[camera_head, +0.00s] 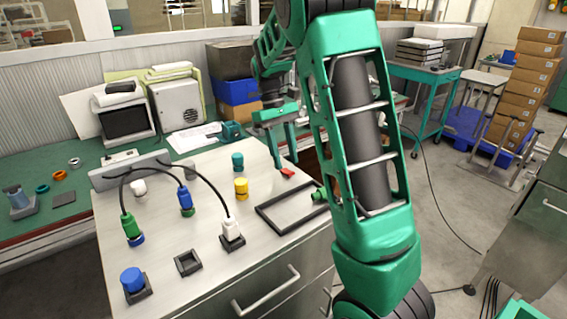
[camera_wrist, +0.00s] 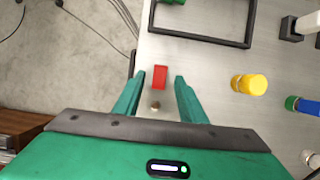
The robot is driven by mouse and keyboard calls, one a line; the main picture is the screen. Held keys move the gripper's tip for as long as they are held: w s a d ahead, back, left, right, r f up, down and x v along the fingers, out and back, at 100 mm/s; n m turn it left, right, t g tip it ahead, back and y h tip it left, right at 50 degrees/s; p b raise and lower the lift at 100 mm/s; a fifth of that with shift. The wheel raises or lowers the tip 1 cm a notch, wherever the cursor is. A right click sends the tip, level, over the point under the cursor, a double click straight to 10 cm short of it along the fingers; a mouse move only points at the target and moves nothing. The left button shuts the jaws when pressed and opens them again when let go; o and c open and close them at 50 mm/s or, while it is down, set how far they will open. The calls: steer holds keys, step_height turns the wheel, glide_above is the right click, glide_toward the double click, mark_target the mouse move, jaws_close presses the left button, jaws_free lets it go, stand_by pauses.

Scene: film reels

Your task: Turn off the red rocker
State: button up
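The red rocker (camera_wrist: 160,78) is a small red block on the pale worktop, seen in the wrist view between and just beyond my fingertips. In the head view the red rocker (camera_head: 287,172) lies right by the fingertips. My gripper (camera_head: 285,165) points down over the worktop with its two green fingers apart and nothing between them. In the wrist view my gripper (camera_wrist: 158,82) has one finger on each side of the red rocker, with a gap to each. I cannot tell whether the rocker is on or off.
A black frame (camera_head: 290,207) lies close to the rocker. A yellow-capped part (camera_head: 241,188) and a teal-capped part (camera_head: 238,161) stand to the left. Connectors with black cables (camera_head: 130,225) stand farther left. A small brownish knob (camera_wrist: 155,106) sits beside the rocker.

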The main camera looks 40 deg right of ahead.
steer(key=v, duration=0.8)
steer(key=shift+w+r, duration=0.15)
steer(key=shift+r, duration=0.2)
steer(key=s+f+m+t, duration=0.1)
steer(key=s+f+m, duration=0.1)
steer(key=s, duration=0.9)
steer(key=s+a+f+m+t, duration=0.1)
steer(key=s+f+m, duration=0.1)
steer(key=s, duration=0.8)
steer(key=s+f+m+t, duration=0.2)
steer(key=s+f, duration=0.2)
steer(key=s, duration=0.7)
steer(key=shift+s+a+f+m, duration=0.35)
steer(key=shift+s+m, duration=0.05)
steer(key=shift+w+f, duration=0.25)
steer(key=shift+w, duration=0.4)
